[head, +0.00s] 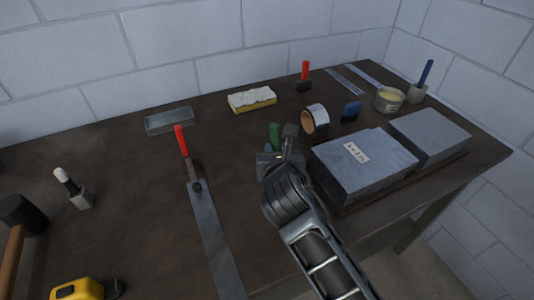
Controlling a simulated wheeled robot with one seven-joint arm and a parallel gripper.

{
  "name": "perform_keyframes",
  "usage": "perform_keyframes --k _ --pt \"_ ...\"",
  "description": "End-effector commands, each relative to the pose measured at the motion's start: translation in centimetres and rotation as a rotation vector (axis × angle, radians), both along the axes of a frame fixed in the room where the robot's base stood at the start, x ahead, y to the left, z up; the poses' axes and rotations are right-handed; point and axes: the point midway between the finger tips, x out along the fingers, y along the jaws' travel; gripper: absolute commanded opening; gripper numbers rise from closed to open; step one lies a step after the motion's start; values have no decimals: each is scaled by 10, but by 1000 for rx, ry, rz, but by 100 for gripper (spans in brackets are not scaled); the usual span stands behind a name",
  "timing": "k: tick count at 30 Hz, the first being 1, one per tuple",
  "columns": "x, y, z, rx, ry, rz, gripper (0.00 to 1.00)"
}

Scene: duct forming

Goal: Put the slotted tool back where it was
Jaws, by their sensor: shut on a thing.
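My gripper (280,155) is at the middle of the bench, just left of the grey block with a label. It is shut on a tool with a green handle (274,134), which shows just beyond the jaws. The jaws and wrist hide most of this tool, so I cannot see a slot in it or tell whether it touches the bench. Other handled tools stand apart: a red-handled one with a dark head (304,77) at the back, a blue-handled one with a grey block (424,82) at the right, and a white-handled one (73,188) at the left.
The dark bench (110,155) backs onto a block wall. A red-handled tool lies against a long metal strip (212,235). The labelled block (360,165), a tape roll (315,121), a sponge (252,99) and a tin (389,99) surround my gripper.

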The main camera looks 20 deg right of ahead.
Motion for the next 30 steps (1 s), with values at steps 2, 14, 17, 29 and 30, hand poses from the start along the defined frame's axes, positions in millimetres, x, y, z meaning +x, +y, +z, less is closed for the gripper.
perform_keyframes --k 2,14,17,29,30 --pt "1 -3 0 1 -1 -7 0" --pt "2 -3 -23 0 2 -9 0" --pt "2 -3 -37 1 -2 -8 0" --pt "2 -3 -68 1 -1 -7 0" --pt "2 -3 -69 1 -1 -7 0"
